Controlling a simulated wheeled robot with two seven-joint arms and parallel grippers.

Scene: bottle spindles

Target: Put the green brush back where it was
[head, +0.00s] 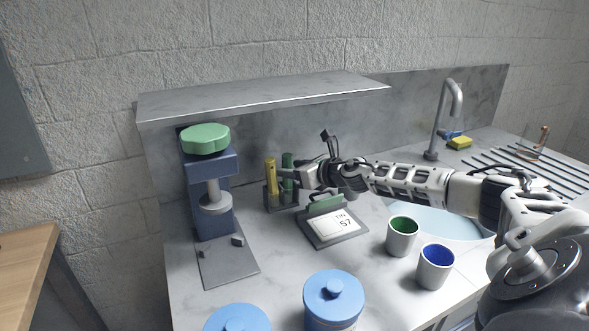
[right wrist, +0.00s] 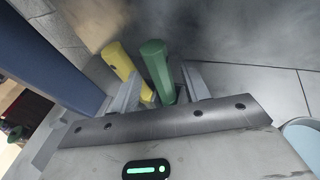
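The green brush (head: 288,160) stands upright at the dark holder (head: 280,198) on the counter, just right of the yellow brush (head: 270,172). My right gripper (head: 286,180) reaches in from the right at the green handle. In the right wrist view, the green handle (right wrist: 157,68) rises between the two spread fingers (right wrist: 163,88), with a gap towards the right finger. The yellow handle (right wrist: 122,62) is close to the left finger. The green brush's lower end is hidden. My left gripper is not in view.
A blue stand with a green top (head: 206,139) is left of the holder. A display block (head: 335,226) sits in front, below my right forearm. Two white cups (head: 402,237) and blue lidded jars (head: 333,298) stand nearer. A shelf (head: 262,96) overhangs the back.

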